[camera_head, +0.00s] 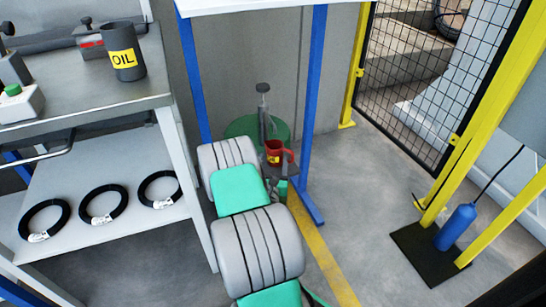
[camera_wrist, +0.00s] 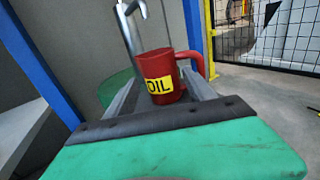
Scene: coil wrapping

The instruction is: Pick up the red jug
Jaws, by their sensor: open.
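The red jug (camera_head: 274,152) has a yellow label and a handle on its right side. In the head view it shows just past the far end of my arm, in front of a green drum (camera_head: 243,127). In the wrist view the jug (camera_wrist: 182,92) is upright, its label reads OIL, and it appears between the two grey fingers of my gripper (camera_wrist: 160,78). The fingers are apart, one to each side of the jug in the picture. I cannot tell whether they touch it. What the jug stands on is hidden.
A grey hand pump (camera_head: 263,100) rises behind the jug. Blue table legs (camera_head: 312,90) stand on both sides. A shelf (camera_head: 150,225) with black coils is at left, with a dark OIL can (camera_head: 124,67) above.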

